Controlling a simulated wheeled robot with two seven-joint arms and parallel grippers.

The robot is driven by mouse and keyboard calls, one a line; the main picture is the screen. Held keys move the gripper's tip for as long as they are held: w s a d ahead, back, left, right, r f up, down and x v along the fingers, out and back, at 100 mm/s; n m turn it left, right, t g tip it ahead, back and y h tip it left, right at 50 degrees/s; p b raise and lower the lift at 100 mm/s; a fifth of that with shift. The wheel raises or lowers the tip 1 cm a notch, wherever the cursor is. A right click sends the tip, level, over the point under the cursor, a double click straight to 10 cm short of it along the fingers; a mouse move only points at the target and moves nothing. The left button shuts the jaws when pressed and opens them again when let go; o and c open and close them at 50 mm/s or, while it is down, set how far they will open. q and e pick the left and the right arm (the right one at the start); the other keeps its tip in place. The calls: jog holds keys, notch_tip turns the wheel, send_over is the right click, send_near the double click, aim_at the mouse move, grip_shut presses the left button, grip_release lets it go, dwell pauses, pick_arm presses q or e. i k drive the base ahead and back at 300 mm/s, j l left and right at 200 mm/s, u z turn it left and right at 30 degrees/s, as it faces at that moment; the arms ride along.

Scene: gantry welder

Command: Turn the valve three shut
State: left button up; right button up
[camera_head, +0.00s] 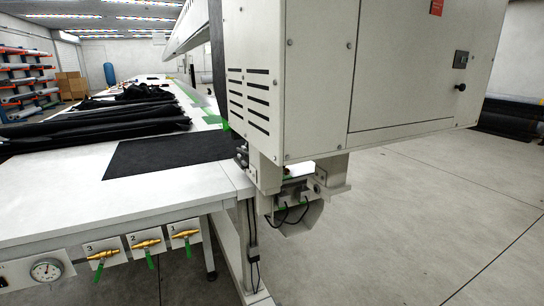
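Valve three (102,255) is a brass valve on a white plate marked 3, on the front edge of the long white table. It is the leftmost of the three valves. Its green lever (99,271) hangs down below the brass body, tilted slightly to the left at its lower end. Valve two (147,243) and valve one (184,233) are to its right, with similar green levers pointing down and tilted slightly right. Neither of my grippers shows in the head view, and nothing touches the valves.
A round pressure gauge (46,270) is left of valve three. The white table (60,185) carries black fabric (170,152) and fabric rolls. The large white gantry machine (310,80) stands over the table's right end. The grey floor (400,220) on the right is clear.

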aim_at(98, 274)
jog(key=i+j+u, duration=0.1)
jog(key=j+u, duration=0.15)
jog(key=j, duration=0.15)
jog(key=i+j+u, duration=0.1)
jog(key=j+u, duration=0.15)
jog(key=j, duration=0.15)
jog(key=i+j+u, duration=0.4)
jog(key=j+u, duration=0.15)
jog(key=j, duration=0.15)
